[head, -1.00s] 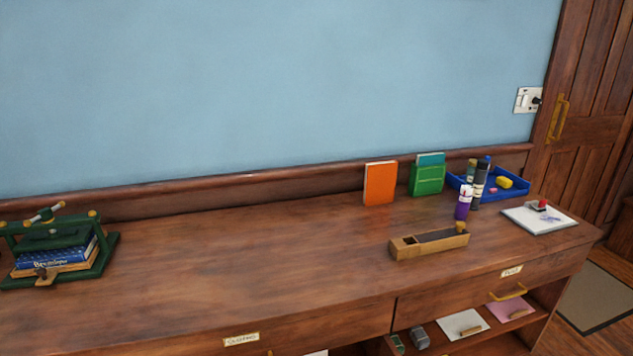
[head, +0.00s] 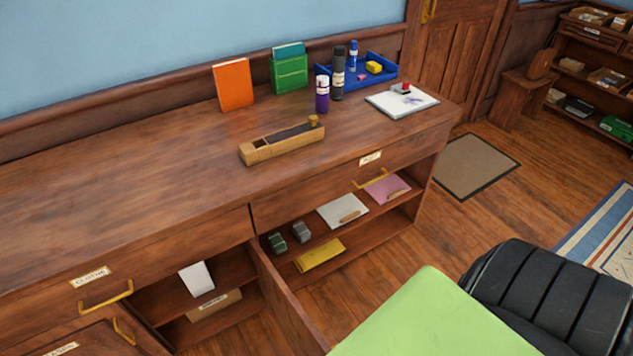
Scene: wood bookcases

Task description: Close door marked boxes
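A wooden cabinet door (head: 288,298) stands open below the worktop, swung out toward me and seen nearly edge-on. No label shows on its visible side. Left of it is an open compartment with a white paper (head: 197,279) and a labelled cardboard box (head: 214,305). Another door (head: 85,343) at the lower left has a brass handle and a label cut by the picture's edge. I cannot read which door is marked boxes. Neither of my grippers is in view.
A light green flat surface (head: 435,318) and a black padded, chair-like thing (head: 545,295) fill the lower right, close to the open door. The worktop (head: 120,180) holds a wooden box (head: 282,142) and stationery. Wooden floor (head: 500,200) is free at the right.

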